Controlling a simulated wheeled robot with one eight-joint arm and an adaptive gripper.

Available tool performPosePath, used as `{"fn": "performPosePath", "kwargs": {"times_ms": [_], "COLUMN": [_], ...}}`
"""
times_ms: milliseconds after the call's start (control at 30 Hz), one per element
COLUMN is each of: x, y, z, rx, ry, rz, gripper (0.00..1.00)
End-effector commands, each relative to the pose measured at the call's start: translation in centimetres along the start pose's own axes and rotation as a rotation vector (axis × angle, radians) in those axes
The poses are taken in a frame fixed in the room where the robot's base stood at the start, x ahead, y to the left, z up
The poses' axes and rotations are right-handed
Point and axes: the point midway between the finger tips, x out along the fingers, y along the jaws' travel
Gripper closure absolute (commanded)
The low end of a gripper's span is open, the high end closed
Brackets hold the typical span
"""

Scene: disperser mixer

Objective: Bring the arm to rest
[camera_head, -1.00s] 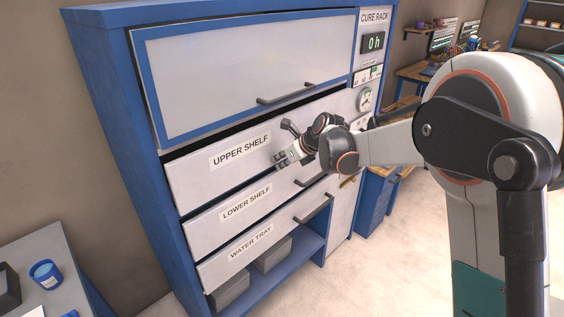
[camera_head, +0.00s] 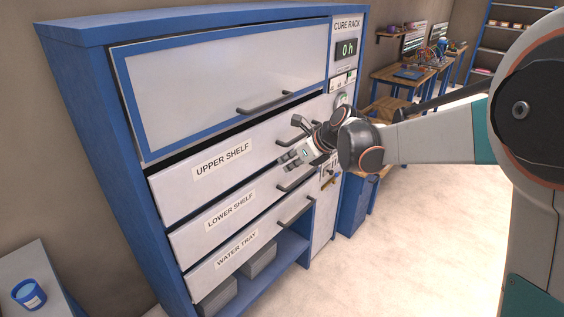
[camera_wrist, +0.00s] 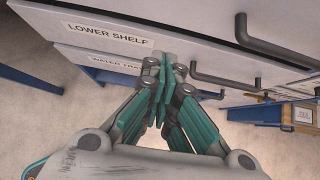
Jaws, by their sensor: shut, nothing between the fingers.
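My gripper (camera_head: 287,157) is in front of the cure rack (camera_head: 88,120), near the upper shelf drawer (camera_head: 190,188) in the head view. In the wrist view my gripper (camera_wrist: 166,68) has its teal fingers together with nothing between them. It points toward the drawer fronts; I cannot tell whether it touches them. My arm reaches in from the right of the head view. The lower shelf drawer (camera_head: 212,226) and water tray drawer (camera_head: 222,270) lie below, their labels readable.
The glazed upper door (camera_head: 220,80) has a dark bar handle (camera_head: 278,103). The rack display (camera_head: 346,49) reads 0 h. A side table (camera_head: 38,270) with a blue cup (camera_head: 29,294) stands at lower left. Workbenches (camera_head: 405,75) stand at the back right. Open floor (camera_head: 410,240) lies right of the rack.

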Motion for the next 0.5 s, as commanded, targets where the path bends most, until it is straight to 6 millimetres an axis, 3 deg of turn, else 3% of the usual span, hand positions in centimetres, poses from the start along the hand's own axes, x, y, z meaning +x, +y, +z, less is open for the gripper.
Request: {"fn": "performPosePath", "kwargs": {"times_ms": [167,500], "x": [-2.2,-11.7], "y": [0.4,3.5], "z": [-0.8,-6.8], "rx": [-0.094,-0.71], "ry": [0.017,0.163], "rz": [-0.021,-0.106], "gripper": [1.0,1.0]}}
